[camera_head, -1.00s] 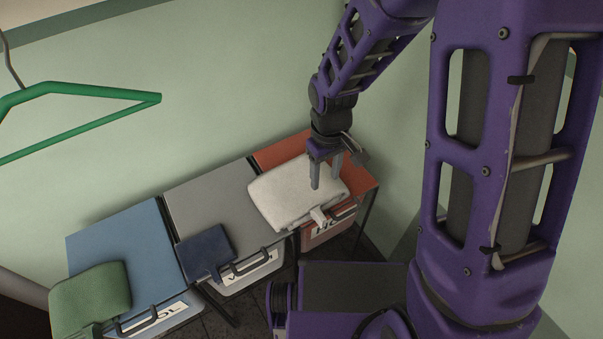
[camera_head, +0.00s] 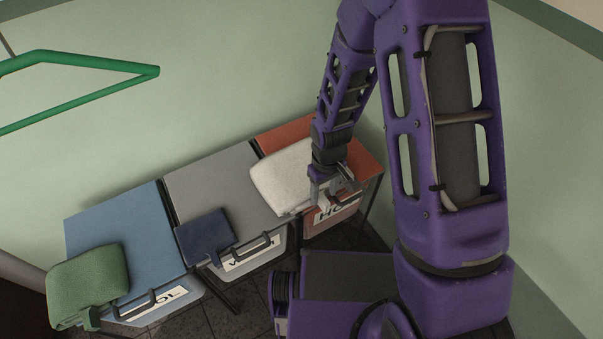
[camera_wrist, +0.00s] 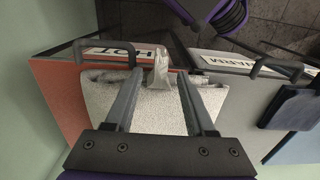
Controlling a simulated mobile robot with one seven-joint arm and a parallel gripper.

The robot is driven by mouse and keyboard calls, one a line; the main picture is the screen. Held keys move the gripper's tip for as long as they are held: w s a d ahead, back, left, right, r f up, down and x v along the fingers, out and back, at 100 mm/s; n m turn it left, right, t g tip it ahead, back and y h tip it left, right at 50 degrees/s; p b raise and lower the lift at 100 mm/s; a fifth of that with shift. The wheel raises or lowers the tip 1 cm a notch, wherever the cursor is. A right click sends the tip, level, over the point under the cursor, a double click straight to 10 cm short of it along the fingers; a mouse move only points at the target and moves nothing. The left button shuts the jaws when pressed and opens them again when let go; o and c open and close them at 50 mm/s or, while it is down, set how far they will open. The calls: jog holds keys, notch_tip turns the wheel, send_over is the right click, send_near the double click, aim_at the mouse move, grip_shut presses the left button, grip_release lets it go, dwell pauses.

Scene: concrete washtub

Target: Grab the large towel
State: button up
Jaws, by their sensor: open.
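The large towel (camera_head: 282,178) is white and folded. It lies on the red lid (camera_head: 287,133) and overlaps the grey lid (camera_head: 205,178) on its left. My gripper (camera_head: 330,197) is open and points down at the towel's front right part, hiding some of it. In the wrist view, the towel (camera_wrist: 158,112) lies below my open gripper (camera_wrist: 161,75). A pale tab (camera_wrist: 161,66) at the towel's front edge shows between the fingertips. I cannot tell whether the fingers touch the towel.
A small dark blue towel (camera_head: 205,236) lies on the grey lid's front. A green towel (camera_head: 88,280) lies on the blue lid (camera_head: 118,232). Dark handles (camera_head: 252,249) stick out from the lids' front edges. A green hanger (camera_head: 90,62) hangs at upper left. The wall is close behind.

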aim_at(323, 197)
jog(key=shift+f, duration=1.5)
grip_shut()
